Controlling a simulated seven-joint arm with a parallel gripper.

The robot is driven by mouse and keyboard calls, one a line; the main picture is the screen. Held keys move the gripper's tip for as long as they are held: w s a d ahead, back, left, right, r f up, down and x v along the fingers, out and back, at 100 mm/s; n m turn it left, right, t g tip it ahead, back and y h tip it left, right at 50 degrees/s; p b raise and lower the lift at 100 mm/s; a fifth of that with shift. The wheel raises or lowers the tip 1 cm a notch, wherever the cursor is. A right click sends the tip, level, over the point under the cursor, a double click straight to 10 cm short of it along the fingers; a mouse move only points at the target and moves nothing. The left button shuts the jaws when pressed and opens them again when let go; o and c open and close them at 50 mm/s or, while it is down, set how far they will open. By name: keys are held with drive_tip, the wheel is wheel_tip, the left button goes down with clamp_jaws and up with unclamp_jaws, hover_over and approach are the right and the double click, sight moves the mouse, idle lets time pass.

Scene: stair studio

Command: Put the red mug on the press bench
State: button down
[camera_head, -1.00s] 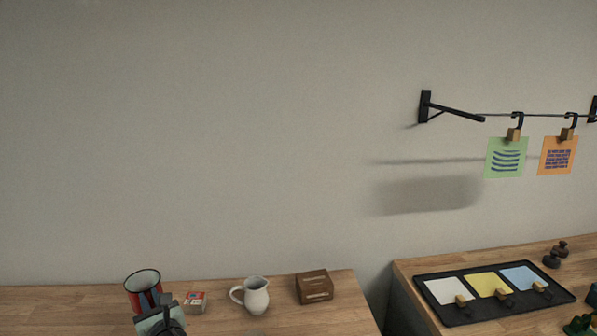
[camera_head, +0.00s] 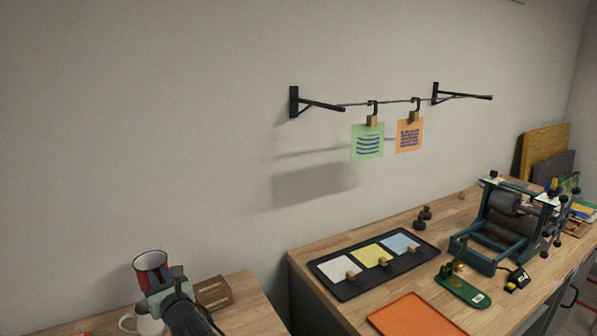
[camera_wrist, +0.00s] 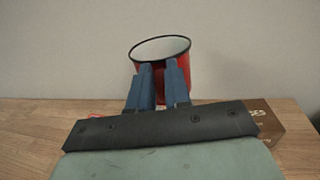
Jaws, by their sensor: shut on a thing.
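The red mug (camera_head: 152,262) has a dark rim and is at the lower left of the head view, upright in front of the wall. It also shows in the wrist view (camera_wrist: 178,52), where my gripper's two blue fingers (camera_wrist: 159,84) are closed on its wall. In the head view my gripper (camera_head: 163,279) covers the mug's lower part, and the mug is held above the left bench. The press bench (camera_head: 375,228) is on the right, with a roller press (camera_head: 507,222) toward its far right end.
A gap separates the benches.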

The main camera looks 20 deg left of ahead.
drive_tip(key=w+d+r+m+t+h, duration=0.1)
drive_tip(key=w+d+m+t+h, duration=0.2)
drive_tip(key=w+d, duration=1.15)
drive_tip(key=w+d+r+m+t+h, duration=0.1)
drive_tip(key=w+d+m+t+h, duration=0.25)
drive_tip(key=w+d, duration=1.05)
drive_tip(key=w+d+m+h, duration=0.1)
drive_tip(key=d+h, duration=0.2)
drive_tip(key=d, duration=0.9)
drive_tip(key=w+d+r+m+t+h, duration=0.1)
drive_tip(key=w+d+m+h, duration=0.1)
drive_tip(key=d, duration=1.1)
drive_tip(key=w+d+m+h, duration=0.2)
drive_tip(key=d+h, duration=0.2)
drive_tip(key=d, duration=0.9)
drive_tip(key=shift+r, duration=0.2)
drive_tip(key=shift+w+t+y, duration=0.1)
drive_tip(key=shift+t+y, duration=0.15)
